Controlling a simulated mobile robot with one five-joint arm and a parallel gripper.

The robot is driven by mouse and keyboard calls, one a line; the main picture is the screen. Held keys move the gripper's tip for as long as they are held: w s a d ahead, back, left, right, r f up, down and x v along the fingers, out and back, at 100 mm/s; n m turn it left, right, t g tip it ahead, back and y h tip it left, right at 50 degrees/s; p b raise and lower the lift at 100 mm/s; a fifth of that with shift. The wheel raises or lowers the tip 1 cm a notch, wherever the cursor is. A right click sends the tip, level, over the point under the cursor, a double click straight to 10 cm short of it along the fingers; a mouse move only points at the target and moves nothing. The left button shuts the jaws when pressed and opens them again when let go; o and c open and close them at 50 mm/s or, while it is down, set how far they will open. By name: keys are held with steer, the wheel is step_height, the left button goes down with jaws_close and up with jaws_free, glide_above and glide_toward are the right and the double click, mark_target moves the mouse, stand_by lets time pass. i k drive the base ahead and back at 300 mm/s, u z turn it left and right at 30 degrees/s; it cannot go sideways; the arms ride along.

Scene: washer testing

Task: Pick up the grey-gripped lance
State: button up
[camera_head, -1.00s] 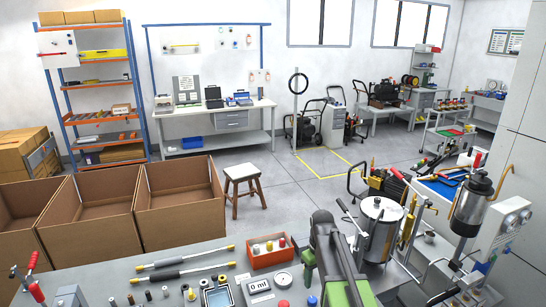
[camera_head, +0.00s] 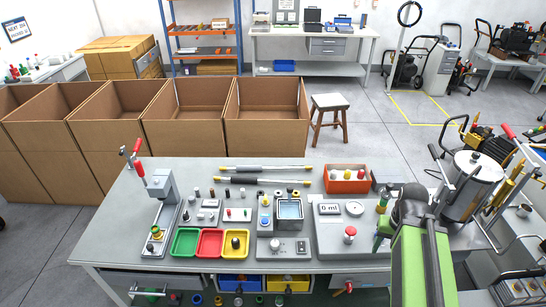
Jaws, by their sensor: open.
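Two long lances with yellow tips lie side by side near the back edge of the grey workbench (camera_head: 130,245). The rear lance (camera_head: 254,168) has a grip that looks grey. The front lance (camera_head: 246,180) has a darker, nearly black grip. My gripper (camera_head: 408,200), at the end of my green and dark grey arm, is over the right part of the bench, well to the right of both lances. It is open and touches neither lance. Its fingers are hard to make out from behind.
An orange box (camera_head: 347,181) with coloured-topped items stands just right of the lances. A 0 ml scale unit (camera_head: 329,210), small fittings, coloured trays (camera_head: 210,243) and a lever press (camera_head: 160,190) crowd the bench. A steel tank (camera_head: 470,185) is at right. Cardboard boxes (camera_head: 182,130) stand behind.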

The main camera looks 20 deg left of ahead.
mark_target(239, 168)
steer(key=u, duration=0.6)
steer(key=i, duration=0.55)
steer(key=u, duration=2.4)
steer(key=i, duration=1)
steer(key=z, duration=0.1)
